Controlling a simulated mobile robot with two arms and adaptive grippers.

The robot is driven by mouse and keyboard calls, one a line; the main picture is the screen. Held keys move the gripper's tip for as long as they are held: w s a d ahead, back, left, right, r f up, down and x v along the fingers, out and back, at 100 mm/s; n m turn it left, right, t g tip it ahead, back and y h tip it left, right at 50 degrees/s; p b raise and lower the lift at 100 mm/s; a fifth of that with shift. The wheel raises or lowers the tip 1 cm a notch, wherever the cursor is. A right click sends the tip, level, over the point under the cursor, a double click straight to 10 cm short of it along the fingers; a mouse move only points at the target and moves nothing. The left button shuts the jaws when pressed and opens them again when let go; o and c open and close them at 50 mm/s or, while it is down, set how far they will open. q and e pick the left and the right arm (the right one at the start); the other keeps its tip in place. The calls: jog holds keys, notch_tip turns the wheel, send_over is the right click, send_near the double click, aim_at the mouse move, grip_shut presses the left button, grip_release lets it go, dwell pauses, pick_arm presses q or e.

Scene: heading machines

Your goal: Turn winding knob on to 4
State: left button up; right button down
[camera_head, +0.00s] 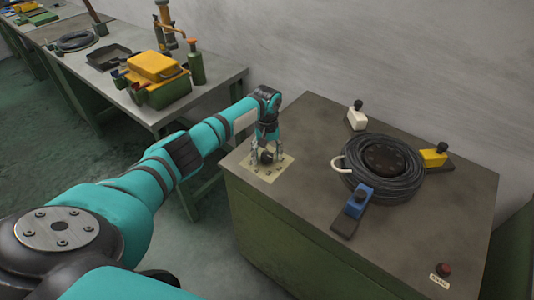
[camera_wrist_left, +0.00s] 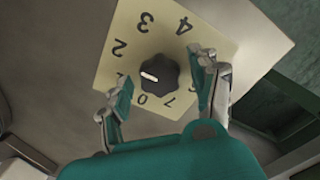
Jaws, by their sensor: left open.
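The winding knob (camera_wrist_left: 158,75) is a black round knob with a white pointer mark on a cream number plate (camera_wrist_left: 105,66). The mark points left in the left wrist view, towards the side below the 2; the 3 and 4 lie at the top of the plate. In the head view the plate (camera_head: 285,163) is at the machine top's left corner. My left gripper (camera_head: 267,160) points down over the knob, its open fingers on either side of it. I cannot tell whether they touch it. The right gripper is out of view.
A side table holds a yellow-green toolbox (camera_head: 154,68).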

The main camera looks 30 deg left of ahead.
pick_arm(q)
jog(key=shift+c, duration=0.8)
jog(key=c, duration=1)
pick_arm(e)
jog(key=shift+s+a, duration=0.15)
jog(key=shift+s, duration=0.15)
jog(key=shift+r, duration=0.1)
